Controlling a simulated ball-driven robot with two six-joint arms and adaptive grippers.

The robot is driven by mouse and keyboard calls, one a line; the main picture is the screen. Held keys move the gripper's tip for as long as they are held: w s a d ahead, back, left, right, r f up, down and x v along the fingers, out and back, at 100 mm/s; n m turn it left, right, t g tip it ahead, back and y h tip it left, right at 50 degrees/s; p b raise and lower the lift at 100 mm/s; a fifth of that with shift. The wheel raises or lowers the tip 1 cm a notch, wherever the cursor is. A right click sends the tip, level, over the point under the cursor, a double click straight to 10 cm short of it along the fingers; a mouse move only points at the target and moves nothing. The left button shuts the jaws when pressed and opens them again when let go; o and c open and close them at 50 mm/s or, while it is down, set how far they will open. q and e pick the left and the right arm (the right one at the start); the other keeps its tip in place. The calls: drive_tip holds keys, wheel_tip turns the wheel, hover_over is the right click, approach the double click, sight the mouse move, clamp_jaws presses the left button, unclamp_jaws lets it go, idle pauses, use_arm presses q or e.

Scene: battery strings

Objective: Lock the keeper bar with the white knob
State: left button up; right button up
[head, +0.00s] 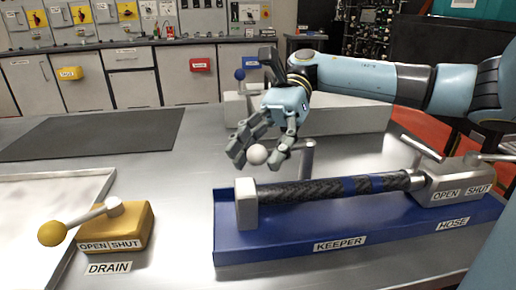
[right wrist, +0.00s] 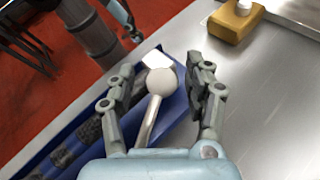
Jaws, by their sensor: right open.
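The white knob (head: 257,155) is a ball on the end of a metal lever, above the left part of the blue tray (head: 290,250) labelled KEEPER. In the right wrist view the knob (right wrist: 161,81) and its lever (right wrist: 150,122) lie between my fingers. My right gripper (head: 258,158) is open around the knob, with a finger on each side; in the right wrist view the fingers (right wrist: 163,88) stand apart from it. A dark braided hose (head: 330,190) lies along the tray behind its front wall. The keeper bar's own position is hard to tell.
A yellow DRAIN valve block (head: 128,226) with a yellow-knobbed lever stands at the left. A grey HOSE valve block (head: 455,182) marked OPEN and SHUT sits at the tray's right end. A dark mat (head: 95,135) lies behind. Bare metal table shows between.

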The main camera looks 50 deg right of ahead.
drive_tip(key=v, duration=1.1)
drive_tip(key=shift+d, duration=0.25)
drive_tip(key=shift+w+r, duration=0.1)
